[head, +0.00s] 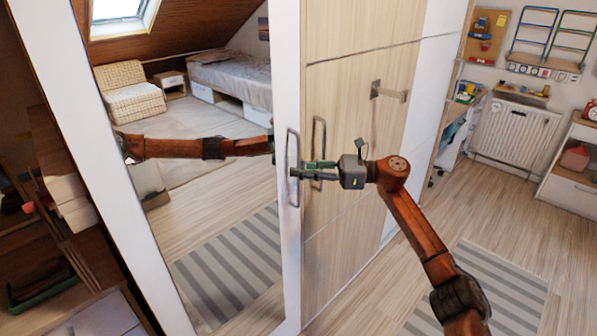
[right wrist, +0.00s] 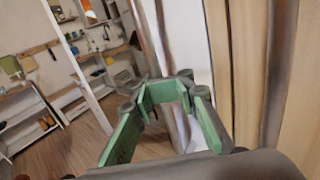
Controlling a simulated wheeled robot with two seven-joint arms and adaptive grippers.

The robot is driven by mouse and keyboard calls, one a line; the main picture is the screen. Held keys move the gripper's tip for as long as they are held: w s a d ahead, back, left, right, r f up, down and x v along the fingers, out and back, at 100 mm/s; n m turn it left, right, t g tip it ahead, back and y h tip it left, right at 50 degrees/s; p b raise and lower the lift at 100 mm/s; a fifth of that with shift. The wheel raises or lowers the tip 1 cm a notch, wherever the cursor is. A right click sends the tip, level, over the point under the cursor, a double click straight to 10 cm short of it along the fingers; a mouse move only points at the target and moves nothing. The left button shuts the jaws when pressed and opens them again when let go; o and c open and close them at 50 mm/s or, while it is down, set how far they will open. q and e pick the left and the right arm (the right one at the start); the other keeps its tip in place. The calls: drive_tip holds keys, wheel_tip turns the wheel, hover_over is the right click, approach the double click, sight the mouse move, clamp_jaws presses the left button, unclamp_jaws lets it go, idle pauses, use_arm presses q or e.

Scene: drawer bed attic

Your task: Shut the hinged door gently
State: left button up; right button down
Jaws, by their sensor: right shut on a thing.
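The tall mirrored door (head: 290,60) has a white frame, with a grey vertical bar handle (head: 293,185) on its right edge. My right gripper (head: 297,170) reaches across from the right, its green fingers at this handle and shut on it. In the right wrist view the green fingers (right wrist: 160,95) close around a pale upright bar; the exact contact is partly hidden. A second bar handle (head: 319,135) on the light wood door (head: 345,90) stands close beside the fingers. I cannot tell whether a gap remains at the mirrored door's edge. My left gripper is not in view.
The mirror reflects a bed, a wicker chair, a striped rug and an orange arm. Dark shelves (head: 50,185) with items lie at far left. A wall bracket-like handle (head: 388,92) sticks out of the wood panel. A striped rug (head: 490,290) lies on clear floor at right.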

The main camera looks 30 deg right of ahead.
drive_tip(key=shift+w+r, duration=0.15)
drive_tip(key=shift+w, duration=0.1)
drive_tip(key=c, duration=2.4)
unclamp_jaws()
drive_tip(key=shift+a, duration=0.1)
drive_tip(key=shift+o, duration=0.4)
drive_tip(key=shift+w+a+f, duration=0.2)
drive_tip(key=shift+w+f, duration=0.05)
drive_tip(key=shift+w, duration=0.1)
drive_tip(key=v, duration=1.2)
drive_tip(key=shift+s+d, duration=0.25)
drive_tip(key=shift+d, duration=0.05)
